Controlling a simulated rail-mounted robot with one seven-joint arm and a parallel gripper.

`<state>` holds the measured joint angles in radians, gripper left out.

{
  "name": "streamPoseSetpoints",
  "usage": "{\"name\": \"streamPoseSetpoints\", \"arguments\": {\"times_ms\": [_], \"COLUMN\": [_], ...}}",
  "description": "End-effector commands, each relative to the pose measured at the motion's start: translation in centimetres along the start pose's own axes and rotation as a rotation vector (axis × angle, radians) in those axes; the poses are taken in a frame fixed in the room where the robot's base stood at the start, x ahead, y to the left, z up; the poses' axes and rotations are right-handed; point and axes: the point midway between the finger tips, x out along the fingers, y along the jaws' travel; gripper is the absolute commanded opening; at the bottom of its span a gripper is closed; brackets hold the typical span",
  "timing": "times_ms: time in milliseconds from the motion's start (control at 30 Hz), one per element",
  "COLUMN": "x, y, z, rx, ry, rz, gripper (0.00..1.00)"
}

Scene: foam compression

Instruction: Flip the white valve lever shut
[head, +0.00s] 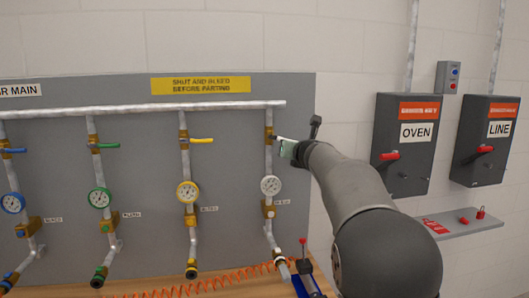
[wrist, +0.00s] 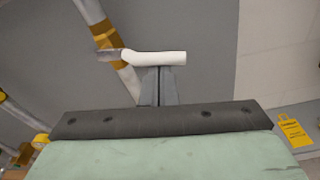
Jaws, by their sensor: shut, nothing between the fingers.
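The white valve lever (wrist: 158,58) sticks out to the right from its brass valve (wrist: 105,36) in the wrist view, lying across the slanting pipe (wrist: 128,82). My gripper (wrist: 161,72) is shut and empty. Its fingertips are at the lever's lower edge, near its middle; I cannot tell whether they touch. In the head view my gripper (head: 282,143) is beside the brass valve (head: 268,136) of the rightmost pipe, above the white gauge (head: 270,185). The lever is mostly hidden there by my gripper.
Blue (head: 14,150), green (head: 107,145) and yellow (head: 202,141) levers sit on the pipes to the left, on the grey panel (head: 235,125). OVEN (head: 416,131) and LINE (head: 498,127) switch boxes hang on the right wall. An orange coiled hose (head: 200,286) lies on the bench below.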

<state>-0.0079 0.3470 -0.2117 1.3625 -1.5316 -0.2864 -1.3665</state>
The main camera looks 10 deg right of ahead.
Motion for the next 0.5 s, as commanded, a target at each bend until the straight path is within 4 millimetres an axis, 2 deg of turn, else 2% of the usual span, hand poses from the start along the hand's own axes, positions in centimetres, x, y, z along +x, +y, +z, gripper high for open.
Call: {"name": "streamPoseSetpoints", "arguments": {"times_ms": [233, 467, 500], "x": [0.3, 1.5, -0.2], "y": [0.1, 0.0, 0.1], "z": [-1.0, -5.0, -3.9], "rx": [0.003, 0.000, 0.000], "ry": [0.002, 0.000, -0.005], "rz": [0.002, 0.004, 0.003], "gripper": [0.00, 0.00, 0.00]}}
